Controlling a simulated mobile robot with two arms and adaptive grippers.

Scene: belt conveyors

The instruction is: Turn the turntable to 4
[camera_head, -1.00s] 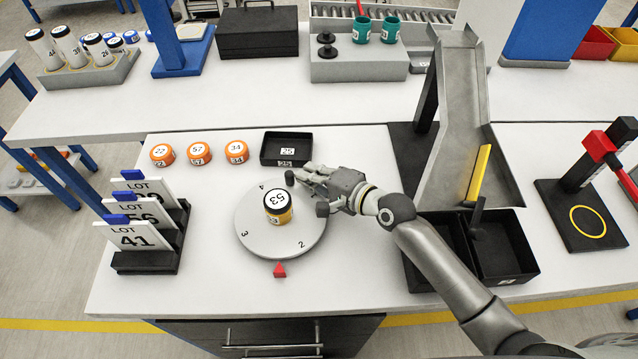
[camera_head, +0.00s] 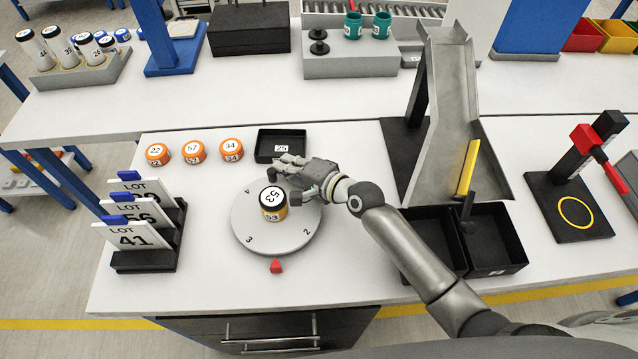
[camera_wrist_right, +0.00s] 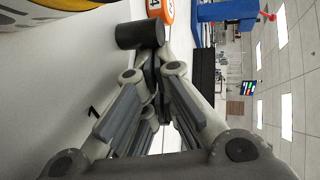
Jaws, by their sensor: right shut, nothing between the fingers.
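The round grey turntable (camera_head: 262,236) sits on the white table. The 3 is nearest the red pointer (camera_head: 276,266), left of it; the 2 is at the right and the 4 at the upper left. A yellow and black container (camera_head: 271,204) marked 53 stands on the turntable. My right gripper (camera_head: 281,165) is shut and empty over its far right edge. A dark knob (camera_head: 272,175) shows beside the fingertips; it also shows in the wrist view (camera_wrist_right: 140,35). I cannot tell whether they touch. The 1 shows only in the wrist view. My left gripper is not in view.
A black tray (camera_head: 262,147) marked 25 and several orange containers (camera_head: 194,152) stand just behind the turntable. A black rack with LOT cards (camera_head: 140,238) is at left. A metal chute (camera_head: 445,130) and black bins (camera_head: 498,255) are at right. The table in front is clear.

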